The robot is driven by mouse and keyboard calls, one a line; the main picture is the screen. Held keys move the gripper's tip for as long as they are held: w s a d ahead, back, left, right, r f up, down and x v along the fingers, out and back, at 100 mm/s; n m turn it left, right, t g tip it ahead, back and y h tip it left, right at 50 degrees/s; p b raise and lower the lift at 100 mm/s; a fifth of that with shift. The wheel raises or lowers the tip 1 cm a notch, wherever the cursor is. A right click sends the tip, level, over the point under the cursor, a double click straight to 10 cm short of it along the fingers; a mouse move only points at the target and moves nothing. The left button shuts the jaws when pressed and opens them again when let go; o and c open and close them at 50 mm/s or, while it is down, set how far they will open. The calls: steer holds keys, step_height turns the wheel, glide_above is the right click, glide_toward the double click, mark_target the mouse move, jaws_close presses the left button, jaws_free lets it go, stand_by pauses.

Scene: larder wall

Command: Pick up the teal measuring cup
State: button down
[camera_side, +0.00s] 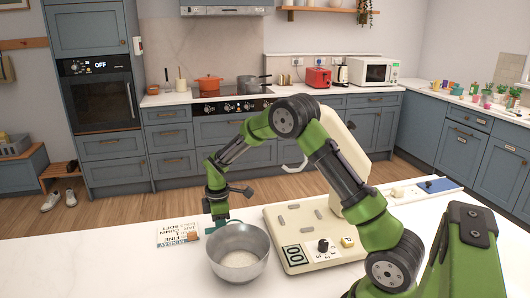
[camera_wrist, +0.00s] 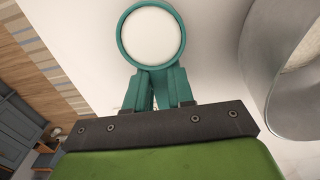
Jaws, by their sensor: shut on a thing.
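The teal measuring cup (camera_wrist: 124,35) shows in the wrist view as a round teal rim around a plain white middle; I cannot tell whether the white is contents or lining. My gripper (camera_wrist: 154,90) is shut on its near end, with teal parts meeting just below the ring. In the side view my gripper (camera_side: 213,217) points down at the left of the metal bowl, and a small bit of teal shows there. Most of the cup is hidden in that view. I cannot tell how far it is above the counter.
The metal bowl (camera_side: 239,273), with pale contents, stands close to the right of my gripper; its wall (camera_wrist: 262,75) also shows in the wrist view. A cream kitchen scale (camera_side: 290,240) lies right of the bowl. A printed card (camera_side: 178,233) lies at left. The front left counter is clear.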

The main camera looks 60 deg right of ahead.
steer(key=shift+r, duration=4.65)
steer(key=shift+r, duration=0.1)
